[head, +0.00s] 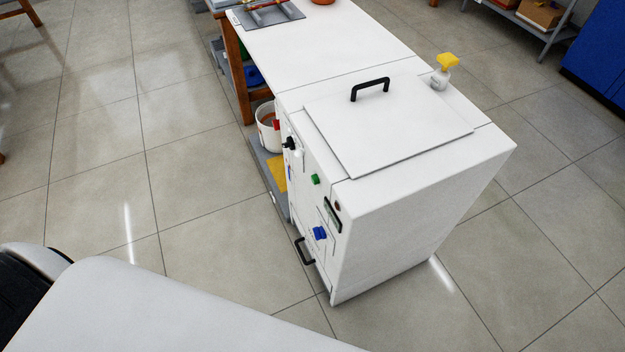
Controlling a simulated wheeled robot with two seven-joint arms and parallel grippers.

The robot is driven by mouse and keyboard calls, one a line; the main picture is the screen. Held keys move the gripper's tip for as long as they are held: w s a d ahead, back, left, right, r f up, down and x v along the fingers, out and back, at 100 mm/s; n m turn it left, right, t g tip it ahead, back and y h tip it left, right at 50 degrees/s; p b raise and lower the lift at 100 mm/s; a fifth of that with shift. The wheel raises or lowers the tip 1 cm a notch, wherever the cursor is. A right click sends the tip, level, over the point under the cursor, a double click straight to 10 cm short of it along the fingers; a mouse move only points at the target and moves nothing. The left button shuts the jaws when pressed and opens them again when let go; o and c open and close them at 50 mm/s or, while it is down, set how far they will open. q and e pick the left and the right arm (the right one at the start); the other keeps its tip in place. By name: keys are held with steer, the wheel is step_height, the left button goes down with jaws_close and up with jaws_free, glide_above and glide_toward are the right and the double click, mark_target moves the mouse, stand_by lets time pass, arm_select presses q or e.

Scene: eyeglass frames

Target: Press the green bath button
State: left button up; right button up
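The green button (315,179) sits on the front face of a white cabinet-like bath unit (420,220), near its top edge. The face is seen at a steep angle from above. A black knob or tap (290,143) sticks out to the left. Neither gripper shows, and nothing is seen touching the button.
The unit has a lid with a black handle (370,88). Tiled floor (190,195) is clear in front.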

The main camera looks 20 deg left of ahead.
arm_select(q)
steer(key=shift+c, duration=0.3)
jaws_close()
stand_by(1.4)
